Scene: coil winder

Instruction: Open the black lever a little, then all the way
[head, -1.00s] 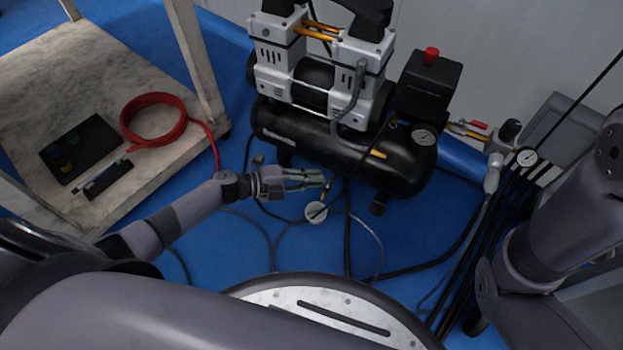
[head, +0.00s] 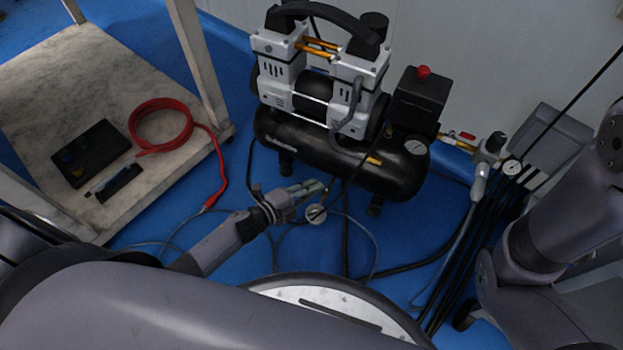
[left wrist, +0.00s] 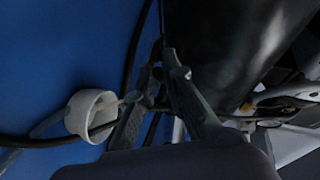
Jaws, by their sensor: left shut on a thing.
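My left gripper (head: 316,189) is low beside the compressor's black tank, above the blue floor. Its fingers are nearly together, closed on a small dark part that I take to be the black lever; the fingers hide most of it, so its angle cannot be told. In the left wrist view the fingertips (left wrist: 163,62) meet close to the dark tank (left wrist: 215,45). A round gauge with a pale rim (head: 316,214) hangs just below the fingertips; it also shows in the left wrist view (left wrist: 90,112). My right gripper is out of view.
The compressor (head: 340,157) stands against the wall. Black hoses (head: 347,245) and thin cables cross the floor around the gripper. A shelf cart (head: 60,190) at left holds a coiled red hose (head: 160,125) and a black tray (head: 90,153). A regulator with a gauge (head: 511,167) is at right.

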